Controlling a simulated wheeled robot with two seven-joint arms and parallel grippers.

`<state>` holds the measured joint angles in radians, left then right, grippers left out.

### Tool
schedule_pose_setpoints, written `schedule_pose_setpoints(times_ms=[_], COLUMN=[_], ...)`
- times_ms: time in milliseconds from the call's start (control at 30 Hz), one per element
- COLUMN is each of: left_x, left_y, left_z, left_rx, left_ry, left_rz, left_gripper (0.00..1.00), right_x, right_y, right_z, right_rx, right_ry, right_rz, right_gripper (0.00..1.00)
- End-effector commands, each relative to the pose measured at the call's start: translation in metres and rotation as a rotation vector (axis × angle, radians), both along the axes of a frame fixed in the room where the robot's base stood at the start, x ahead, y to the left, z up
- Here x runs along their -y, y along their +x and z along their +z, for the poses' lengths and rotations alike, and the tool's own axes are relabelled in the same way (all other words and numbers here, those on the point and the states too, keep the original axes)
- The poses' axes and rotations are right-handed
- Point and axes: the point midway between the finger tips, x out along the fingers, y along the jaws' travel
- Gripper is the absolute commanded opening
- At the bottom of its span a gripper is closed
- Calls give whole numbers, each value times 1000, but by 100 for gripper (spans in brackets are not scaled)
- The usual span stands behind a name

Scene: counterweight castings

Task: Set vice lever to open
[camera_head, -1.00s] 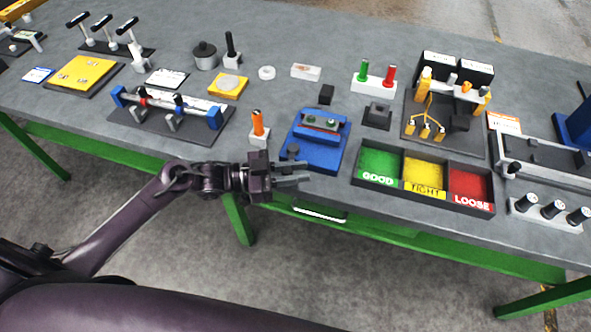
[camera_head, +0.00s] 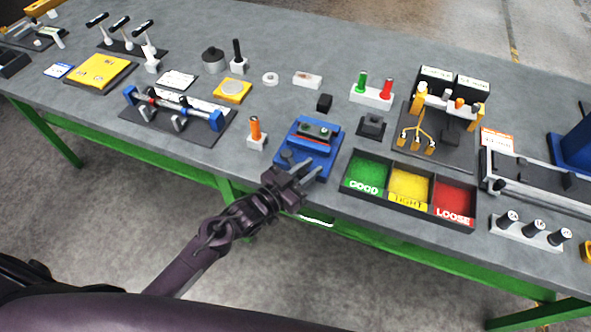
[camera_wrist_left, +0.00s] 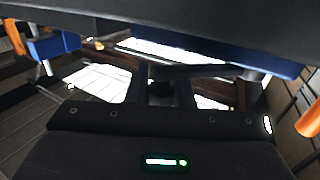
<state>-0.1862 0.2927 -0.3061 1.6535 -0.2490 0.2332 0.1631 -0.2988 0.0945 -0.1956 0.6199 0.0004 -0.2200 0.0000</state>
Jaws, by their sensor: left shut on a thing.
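The blue vice (camera_head: 303,152) sits at the front edge of the grey bench, with dark jaws on top and a dark round knob (camera_head: 286,156) at its front left. My left gripper (camera_head: 308,178) is at the vice's near edge, its fingers pointing up and to the right. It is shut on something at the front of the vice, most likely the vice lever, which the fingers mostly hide. In the left wrist view, dark gripper parts and blue surfaces fill much of the picture, and the lever cannot be made out clearly. My right gripper is not in view.
A sorting tray (camera_head: 378,199) with green, yellow and red compartments stands close to the right of the vice. An orange-handled tool (camera_head: 255,128) stands in a white block to the left.

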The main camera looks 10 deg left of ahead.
Motion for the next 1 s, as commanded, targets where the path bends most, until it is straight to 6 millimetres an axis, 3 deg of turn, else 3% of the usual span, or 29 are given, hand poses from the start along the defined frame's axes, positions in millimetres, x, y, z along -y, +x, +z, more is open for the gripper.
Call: schedule_pose_setpoints(times_ms=[267,600,1000], left_x=[14,19,19], left_y=[17,32,37], left_z=[0,-1,0], left_rx=[-1,2,4], left_ry=[-10,-5,-1], left_rz=[232,414,469], left_gripper=[0,0,0], right_x=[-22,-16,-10], right_y=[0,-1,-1], right_z=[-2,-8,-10], right_rx=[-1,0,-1], right_ry=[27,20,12], right_rz=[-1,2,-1], right_gripper=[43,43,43])
